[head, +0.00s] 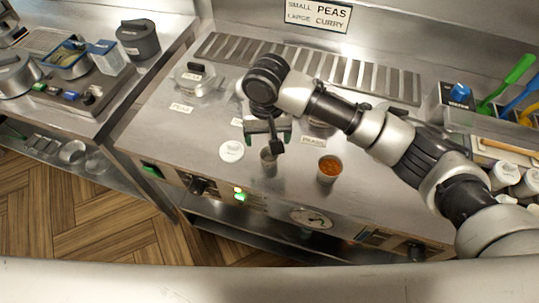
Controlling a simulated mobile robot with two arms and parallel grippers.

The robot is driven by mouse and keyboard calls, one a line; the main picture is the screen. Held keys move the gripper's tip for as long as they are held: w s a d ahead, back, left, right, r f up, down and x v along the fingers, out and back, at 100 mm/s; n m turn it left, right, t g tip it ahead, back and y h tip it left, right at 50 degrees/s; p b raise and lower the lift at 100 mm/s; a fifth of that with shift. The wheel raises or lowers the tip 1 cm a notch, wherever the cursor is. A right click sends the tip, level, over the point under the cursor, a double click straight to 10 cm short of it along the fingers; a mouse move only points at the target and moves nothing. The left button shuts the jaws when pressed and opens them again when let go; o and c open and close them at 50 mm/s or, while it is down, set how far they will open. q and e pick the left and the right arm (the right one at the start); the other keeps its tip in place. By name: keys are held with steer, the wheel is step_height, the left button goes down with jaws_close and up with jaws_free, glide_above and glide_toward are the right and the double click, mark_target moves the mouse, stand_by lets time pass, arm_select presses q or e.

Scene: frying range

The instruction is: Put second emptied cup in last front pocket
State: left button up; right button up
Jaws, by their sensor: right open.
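A small metallic-looking cup (268,162) stands on the steel counter near its front edge; its inside is not clear. Another cup (330,170), filled with orange-red food, stands to the right. White cups or lids (504,176) sit at the far right, partly behind my right arm; the pockets there cannot be made out clearly. My left gripper is not in view.
A white round lid (231,150) lies left of the small cup. A lidded pot (195,80) stands at the back left.

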mark_target(269, 154)
step_height(269, 154, down, 2)
steer(key=shift+f, duration=0.1)
steer(key=f, duration=0.1)
steer(key=f+p, duration=0.1)
steer(key=f, duration=0.2)
steer(key=shift+d+f+p, duration=0.25)
steer(key=shift+f+p, duration=0.05)
steer(key=shift+f, duration=0.55)
steer(key=c, duration=1)
steer(key=shift+r, duration=0.1)
